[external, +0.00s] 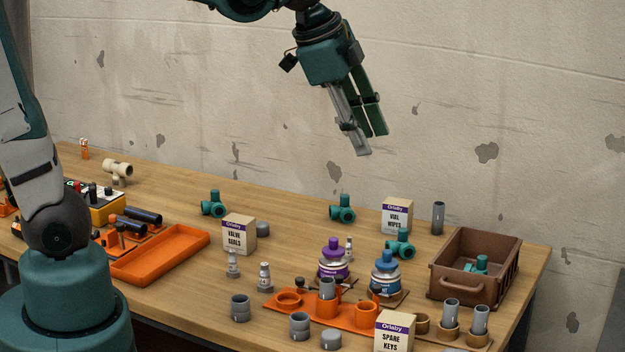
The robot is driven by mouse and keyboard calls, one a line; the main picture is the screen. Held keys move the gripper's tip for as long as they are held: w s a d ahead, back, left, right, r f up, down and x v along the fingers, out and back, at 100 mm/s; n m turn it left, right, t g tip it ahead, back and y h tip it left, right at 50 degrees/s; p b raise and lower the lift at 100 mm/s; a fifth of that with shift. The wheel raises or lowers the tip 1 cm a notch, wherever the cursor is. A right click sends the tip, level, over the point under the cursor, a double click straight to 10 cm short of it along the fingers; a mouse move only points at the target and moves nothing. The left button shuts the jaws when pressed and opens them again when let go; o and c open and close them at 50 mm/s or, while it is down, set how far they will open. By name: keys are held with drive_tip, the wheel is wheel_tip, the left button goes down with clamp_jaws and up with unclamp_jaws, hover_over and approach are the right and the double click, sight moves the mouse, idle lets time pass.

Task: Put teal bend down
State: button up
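My gripper (368,143) hangs high above the back of the table, in front of the wall, with its fingers pointing down. Nothing shows between the fingers; the angle does not show clearly whether they are open or shut. Teal fittings stand on the table: one at the left (214,205), one near the middle back (342,209), and one in front of the vial wipes box (400,244). Another teal piece (478,266) lies in the brown crate (461,286), partly hidden by its wall. I cannot tell for sure which is the bend.
Boxes for valve seals (239,234), vial wipes (397,217) and spare keys (394,332) stand upright. Purple-capped (333,262) and blue-capped (385,275) bottles stand between. An orange holder (325,306) and grey pipe pieces crowd the front. An orange tray (160,255) is empty.

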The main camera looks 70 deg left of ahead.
drive_tip(key=s+d+f+n+t, duration=0.1)
drive_tip(key=s+n, duration=0.3)
drive_tip(key=s, duration=0.4)
drive_tip(key=s+d+f+n+t, duration=0.1)
drive_tip(key=s+f+n, duration=0.2)
drive_tip(key=s, duration=0.5)
drive_tip(key=shift+s+d+f+n, duration=0.25)
drive_tip(key=shift+d+n, duration=0.15)
drive_tip(key=shift+n, duration=0.1)
